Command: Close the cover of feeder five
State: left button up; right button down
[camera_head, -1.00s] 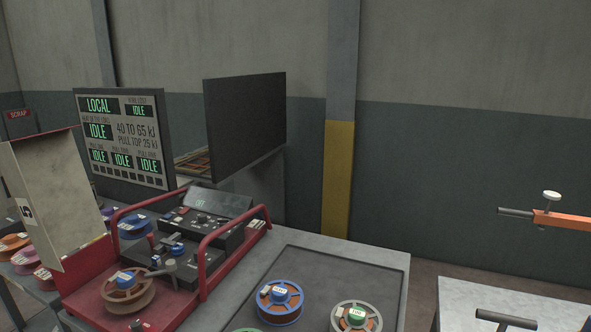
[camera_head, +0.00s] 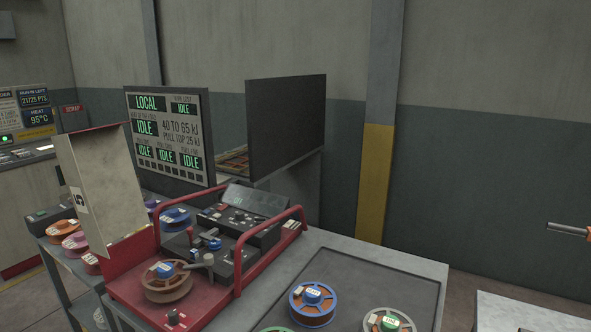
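The red feeder (camera_head: 190,318) stands on the grey bench in the lower middle. Its cover (camera_head: 103,190), a pale panel with a red top edge and a label reading 5, stands raised at the feeder's left end. A brown wire spool (camera_head: 168,283) with a blue hub sits on the feeder's red base beside a grey lever (camera_head: 198,262). A black control box (camera_head: 240,226) lies behind it between red side rails. Neither of my grippers shows in this view.
A dark tray (camera_head: 372,282) holds a blue-rimmed spool (camera_head: 312,303) and other spools to the right. A status board (camera_head: 170,137) reads LOCAL and IDLE, next to a black panel (camera_head: 286,128). More spools sit on a shelf at left.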

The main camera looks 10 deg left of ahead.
aim_at(96, 164)
jog(key=j+z, duration=0.2)
jog(key=z, duration=0.25)
jog(key=j+z, duration=0.2)
jog(key=j, duration=0.4)
jog(key=j+z, duration=0.25)
jog(key=j, duration=0.35)
jog(key=k+j+z, duration=0.2)
jog(key=j, duration=0.4)
jog(key=k+j, duration=0.1)
jog(key=j, duration=0.75)
jog(key=k+j, duration=0.15)
jog(key=j, duration=0.3)
jog(key=j+z, duration=0.1)
jog(key=j, duration=0.3)
jog(key=k+j, duration=0.15)
jog(key=j, duration=0.3)
jog(key=k+j, duration=0.1)
jog(key=j, duration=0.3)
jog(key=k+j, duration=0.1)
jog(key=j, duration=0.35)
jog(key=k+j, duration=0.2)
jog(key=j, duration=0.15)
jog(key=k+j, duration=0.25)
jog(key=i+l, duration=0.4)
jog(key=z, duration=0.05)
